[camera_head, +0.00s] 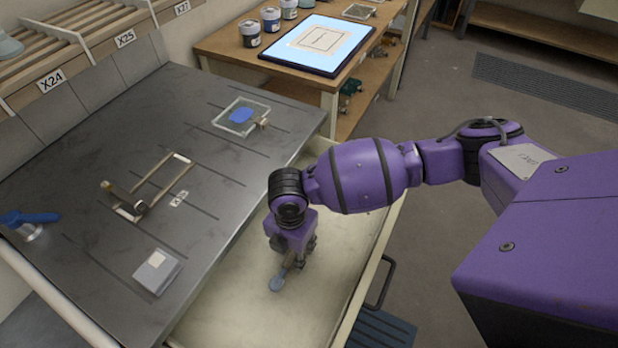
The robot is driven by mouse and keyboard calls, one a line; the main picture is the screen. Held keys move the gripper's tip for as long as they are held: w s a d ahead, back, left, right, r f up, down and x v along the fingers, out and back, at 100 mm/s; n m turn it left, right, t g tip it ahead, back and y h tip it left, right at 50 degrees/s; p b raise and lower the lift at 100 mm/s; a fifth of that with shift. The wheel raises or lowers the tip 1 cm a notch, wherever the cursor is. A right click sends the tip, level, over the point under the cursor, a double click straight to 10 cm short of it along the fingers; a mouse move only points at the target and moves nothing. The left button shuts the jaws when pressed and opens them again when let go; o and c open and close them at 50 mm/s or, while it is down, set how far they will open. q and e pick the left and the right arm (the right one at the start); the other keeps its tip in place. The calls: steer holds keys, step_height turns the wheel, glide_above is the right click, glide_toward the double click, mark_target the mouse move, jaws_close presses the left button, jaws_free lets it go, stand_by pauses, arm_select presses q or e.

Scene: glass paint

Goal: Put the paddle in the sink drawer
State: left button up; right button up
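My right gripper (292,258) hangs over the open sink drawer (255,318), pointing down. It appears shut on the paddle (277,283), a small piece with a rounded blue-grey end that sticks out below the fingers. The paddle is inside the drawer's outline as seen from above. I cannot tell whether its tip touches the drawer floor. The drawer has a pale, empty-looking floor and a dark handle on its front. My wrist and forearm hide part of its far end. My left gripper is not in view.
The grey metal worktop (90,180) left of the drawer carries a glass dish with blue paint (240,116), a wooden frame (160,185), a pale block (157,270) and a blue-handled tool (30,218). A wooden table (225,45) with jars and a lit tablet stands behind.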

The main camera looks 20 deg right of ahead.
mark_target(294, 252)
steer(key=shift+w+r, duration=0.1)
steer(key=shift+r, duration=0.1)
step_height(294, 252, up, 12)
steer(key=p, duration=0.1)
stand_by(0.5)
